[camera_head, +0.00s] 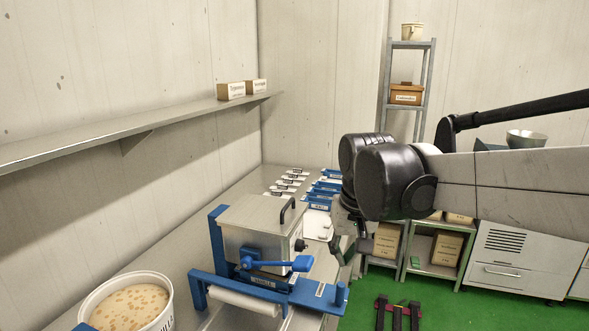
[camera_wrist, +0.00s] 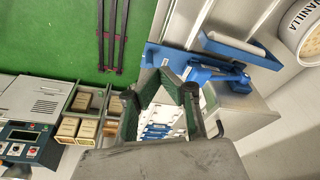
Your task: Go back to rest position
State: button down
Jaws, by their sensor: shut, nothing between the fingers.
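My gripper (camera_head: 345,258) hangs below my dark wrist at the right end of the steel bench (camera_head: 235,190) in the head view, just right of the kettle machine. In the wrist view my gripper (camera_wrist: 172,78) shows its dark green fingers, shut with nothing held. My arm reaches in from the right edge of the head view. The nougat kettle machine (camera_head: 258,228) is a steel box with a black lid handle, blue frame and blue lever; its lid is down. It appears rotated in the wrist view (camera_wrist: 235,105).
A white vanilla tub (camera_head: 165,318) stands front left. Labelled blue trays (camera_head: 322,190) line the bench's far end. A wall shelf (camera_head: 110,128) holds two small boxes. A metal rack (camera_head: 430,65), low shelves with boxes (camera_head: 440,245) and a white cabinet (camera_head: 515,260) stand beyond green floor.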

jog(key=s+d+f+t+b, duration=0.1)
jog(key=s+d+f, duration=0.2)
jog(key=s, duration=0.2)
jog(key=s+d+f+m+t+b, duration=0.1)
jog(key=s+d+f+t+b, duration=0.1)
jog(key=s, duration=0.4)
jog(key=s+d+f+t+b, duration=0.1)
jog(key=s+d+f+b, duration=0.1)
jog(key=s+d+f, duration=0.2)
jog(key=shift+s+d+f+t, duration=0.3)
jog(key=shift+s+f, duration=0.35)
jog(key=shift+s, duration=0.3)
